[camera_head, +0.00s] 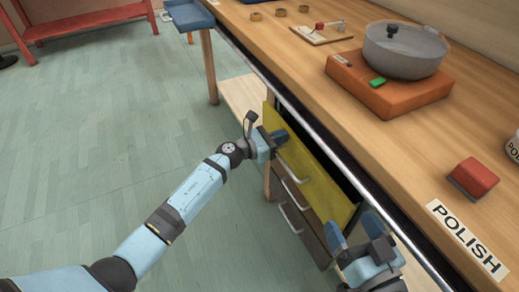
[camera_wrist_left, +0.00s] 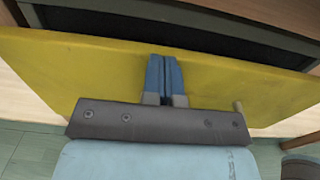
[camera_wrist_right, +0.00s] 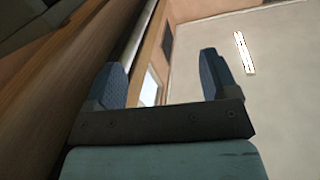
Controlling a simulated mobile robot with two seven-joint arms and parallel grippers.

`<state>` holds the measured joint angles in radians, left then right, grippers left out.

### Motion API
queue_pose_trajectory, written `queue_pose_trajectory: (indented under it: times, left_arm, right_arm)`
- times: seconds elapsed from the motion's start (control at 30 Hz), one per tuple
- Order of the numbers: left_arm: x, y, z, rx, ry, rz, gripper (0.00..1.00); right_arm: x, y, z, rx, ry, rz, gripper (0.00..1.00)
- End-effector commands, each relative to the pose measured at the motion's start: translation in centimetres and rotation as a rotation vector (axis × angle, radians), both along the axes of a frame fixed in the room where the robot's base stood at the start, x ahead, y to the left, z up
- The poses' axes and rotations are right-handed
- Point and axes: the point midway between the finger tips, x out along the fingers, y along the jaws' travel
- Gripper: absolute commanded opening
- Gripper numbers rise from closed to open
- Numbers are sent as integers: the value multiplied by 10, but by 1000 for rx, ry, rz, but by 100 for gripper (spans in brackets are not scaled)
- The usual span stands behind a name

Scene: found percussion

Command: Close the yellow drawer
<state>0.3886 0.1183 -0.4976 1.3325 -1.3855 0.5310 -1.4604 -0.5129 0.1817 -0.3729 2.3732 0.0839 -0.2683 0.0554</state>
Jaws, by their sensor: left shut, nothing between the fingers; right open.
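The yellow drawer (camera_head: 318,185) is the top drawer under the workbench. It stands partly open, with a dark gap behind its front panel. My left gripper (camera_head: 280,136) is shut and empty, its fingertips at the yellow front near its far end. In the left wrist view the shut fingers (camera_wrist_left: 164,75) lie against or just before the yellow panel (camera_wrist_left: 90,70); I cannot tell if they touch. My right gripper (camera_head: 356,228) is open and empty, close to the bench edge near the drawer's near end. Its spread fingers also show in the right wrist view (camera_wrist_right: 160,80).
The wooden workbench (camera_head: 300,70) has a metal rail (camera_head: 310,118) along its edge. On it are a pot (camera_head: 405,52) on an orange base (camera_head: 385,92), a red block (camera_head: 473,178) and a POLISH label (camera_head: 467,240). Darker drawers (camera_head: 294,208) sit below the yellow one.

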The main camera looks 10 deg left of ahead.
Motion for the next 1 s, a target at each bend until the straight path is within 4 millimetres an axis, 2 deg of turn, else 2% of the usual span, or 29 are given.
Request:
queue_pose_trajectory:
  times: [0.1,0.33,0.83,1.0]
  left_arm:
    - [11,-17,-2,0,-2,-2,0]
    - [23,-34,-1,-1,1,-1,0]
    - [27,-40,4,-3,-4,2,0]
    - [28,-35,4,-4,-6,3,0]
  right_arm:
    - [0,5,11,40,-62,14,80]
    - [-2,9,28,87,-130,30,80]
    - [-2,10,33,98,-146,33,80]
    - [-2,10,32,100,-148,34,80]
